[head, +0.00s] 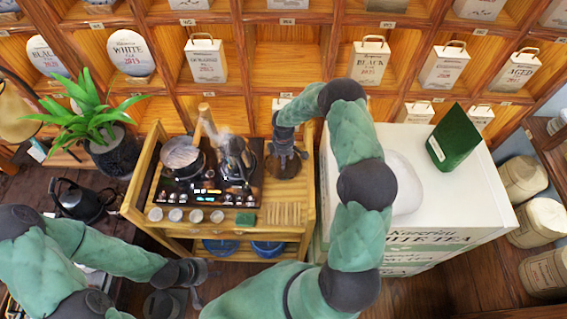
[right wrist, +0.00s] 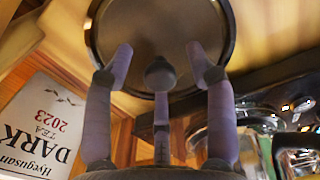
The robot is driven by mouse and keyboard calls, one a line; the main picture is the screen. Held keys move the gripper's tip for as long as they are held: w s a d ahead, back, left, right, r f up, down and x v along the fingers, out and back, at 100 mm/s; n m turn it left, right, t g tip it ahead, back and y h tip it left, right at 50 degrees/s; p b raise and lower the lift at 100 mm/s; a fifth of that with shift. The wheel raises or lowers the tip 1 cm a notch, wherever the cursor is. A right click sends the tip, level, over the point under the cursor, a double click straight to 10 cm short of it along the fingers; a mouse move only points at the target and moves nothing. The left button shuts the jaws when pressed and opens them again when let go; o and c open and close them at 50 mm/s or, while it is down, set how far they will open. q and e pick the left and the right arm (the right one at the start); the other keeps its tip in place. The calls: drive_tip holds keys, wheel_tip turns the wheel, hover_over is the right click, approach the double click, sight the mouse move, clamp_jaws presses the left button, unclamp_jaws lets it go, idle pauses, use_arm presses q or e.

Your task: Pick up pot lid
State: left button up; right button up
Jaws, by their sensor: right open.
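A round brownish disc with a dark rim, which looks like the pot lid (head: 284,168), lies at the right side of the tea cart, below my right gripper (head: 287,152). In the right wrist view the lid (right wrist: 160,28) fills the top middle, beyond the spread fingers of my right gripper (right wrist: 160,62). The right gripper is open and empty; I cannot tell whether a finger touches the lid. A pot (head: 182,156) and a kettle (head: 236,160) stand on the dark stove top. My left gripper (head: 200,282) is open and empty, low in front of the cart.
The wooden cart (head: 137,195) holds several small cups (head: 195,215) at its front and blue bowls (head: 268,248) below. Shelves with tea packages (head: 205,60) rise behind. A plant (head: 115,150) stands left.

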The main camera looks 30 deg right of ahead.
clamp_jaws()
drive_tip(key=shift+r, duration=0.15)
